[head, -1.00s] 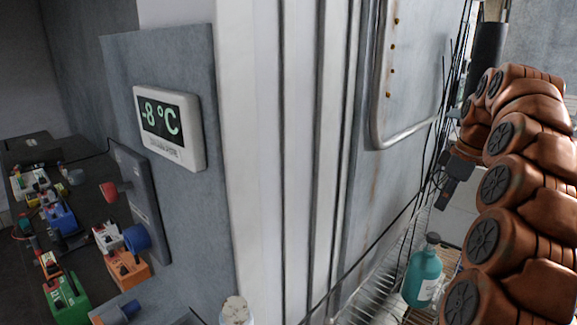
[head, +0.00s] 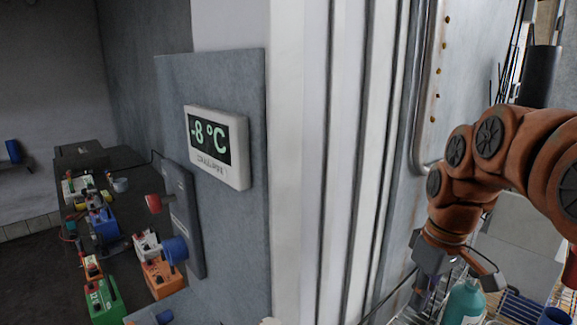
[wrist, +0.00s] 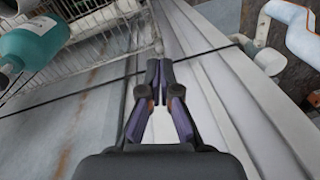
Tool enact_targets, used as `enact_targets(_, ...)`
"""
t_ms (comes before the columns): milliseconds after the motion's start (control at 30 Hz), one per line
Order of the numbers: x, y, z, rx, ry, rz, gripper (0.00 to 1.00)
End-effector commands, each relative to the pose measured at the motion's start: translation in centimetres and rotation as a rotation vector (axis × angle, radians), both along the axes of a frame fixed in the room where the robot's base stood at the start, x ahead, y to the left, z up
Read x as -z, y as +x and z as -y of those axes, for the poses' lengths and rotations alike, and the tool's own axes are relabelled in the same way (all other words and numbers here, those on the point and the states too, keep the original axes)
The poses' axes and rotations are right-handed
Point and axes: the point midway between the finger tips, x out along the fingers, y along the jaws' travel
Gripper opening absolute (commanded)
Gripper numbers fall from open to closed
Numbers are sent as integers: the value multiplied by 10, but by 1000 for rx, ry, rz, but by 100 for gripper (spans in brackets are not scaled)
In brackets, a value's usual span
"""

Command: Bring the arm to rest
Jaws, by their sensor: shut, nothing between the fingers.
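My gripper (head: 428,288) hangs at the end of my orange-brown arm on the right of the head view, pointing down in front of the metal door. In the wrist view my gripper (wrist: 159,75) shows its two dark fingers together at the tips, shut and empty. A teal bottle (head: 464,303) stands just right of my gripper in the head view, partly cut off by the lower edge. In the wrist view the bottle (wrist: 35,40) is at the upper left, apart from the fingers.
A wall panel carries a display (head: 216,147) reading -8 °C and a red-handled switch (head: 155,203). A dark table (head: 125,160) at left holds several coloured devices. The pale door frame (head: 300,180) stands near my arm. A wire rack (wrist: 100,40) lies beyond the fingers.

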Motion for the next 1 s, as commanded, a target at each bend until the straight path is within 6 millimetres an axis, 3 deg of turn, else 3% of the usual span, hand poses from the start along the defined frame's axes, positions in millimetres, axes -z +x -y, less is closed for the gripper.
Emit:
enact_targets(300, 38, -78, -35, 143, -50, -69, 0)
enact_targets(700, 95, -180, -50, 370, -125, -144, 0)
enact_targets(900, 113, -208, -50, 447, -148, -161, 0)
enact_targets(1000, 116, -213, -50, 462, -151, -162, 0)
